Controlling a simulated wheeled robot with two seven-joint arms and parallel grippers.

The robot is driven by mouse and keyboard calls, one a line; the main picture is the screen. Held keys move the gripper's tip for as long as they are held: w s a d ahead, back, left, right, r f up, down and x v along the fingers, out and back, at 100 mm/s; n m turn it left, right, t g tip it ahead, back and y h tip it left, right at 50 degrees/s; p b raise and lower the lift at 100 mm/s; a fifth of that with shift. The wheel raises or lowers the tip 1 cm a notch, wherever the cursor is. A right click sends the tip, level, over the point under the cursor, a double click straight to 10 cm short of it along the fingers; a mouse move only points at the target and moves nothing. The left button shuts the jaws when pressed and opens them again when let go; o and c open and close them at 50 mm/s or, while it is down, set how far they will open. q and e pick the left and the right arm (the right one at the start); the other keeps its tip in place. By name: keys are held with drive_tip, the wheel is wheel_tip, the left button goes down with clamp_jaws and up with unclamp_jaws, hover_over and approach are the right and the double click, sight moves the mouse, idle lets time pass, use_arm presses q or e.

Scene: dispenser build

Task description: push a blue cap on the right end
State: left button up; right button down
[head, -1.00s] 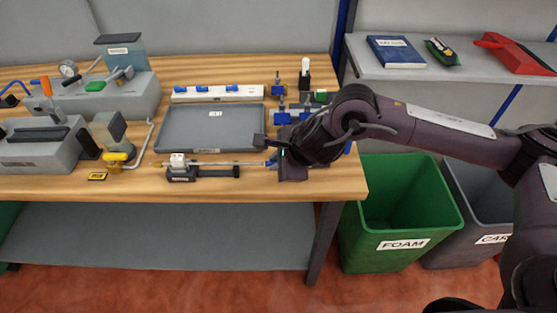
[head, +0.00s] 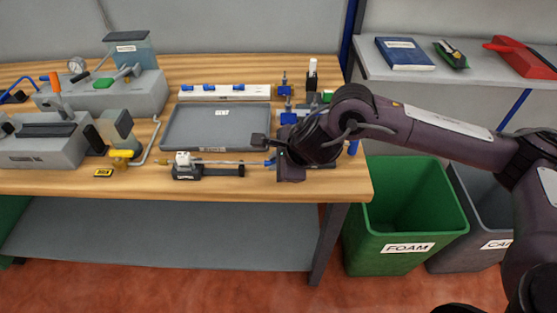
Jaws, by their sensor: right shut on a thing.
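A thin pale tube (head: 222,162) lies level in a small black holder with a white clamp (head: 184,159) near the bench's front edge. A brass-coloured piece is at its left end. My right gripper (head: 270,157) is at the tube's right end, shut on a small blue cap (head: 270,162). The cap is in line with the tube and at its end; whether it is fully seated I cannot tell. The gripper body hides part of the cap. More blue caps (head: 238,87) sit on a white rack at the back. My left gripper is out of view.
A grey tray (head: 218,128) lies just behind the tube. Grey machines (head: 44,146) fill the bench's left side. Blue fittings (head: 290,117) stand behind my right gripper. A green FOAM bin (head: 409,248) stands right of the bench, below a shelf.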

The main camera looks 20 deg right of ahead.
drive_tip(key=shift+a, duration=0.25)
drive_tip(key=c, duration=1.4)
unclamp_jaws()
drive_tip(key=shift+o, duration=0.4)
drive_tip(key=shift+o, duration=1.3)
drive_tip(key=shift+r, duration=0.1)
wheel_tip(320, 180, up, 7)
drive_tip(key=p, duration=0.4)
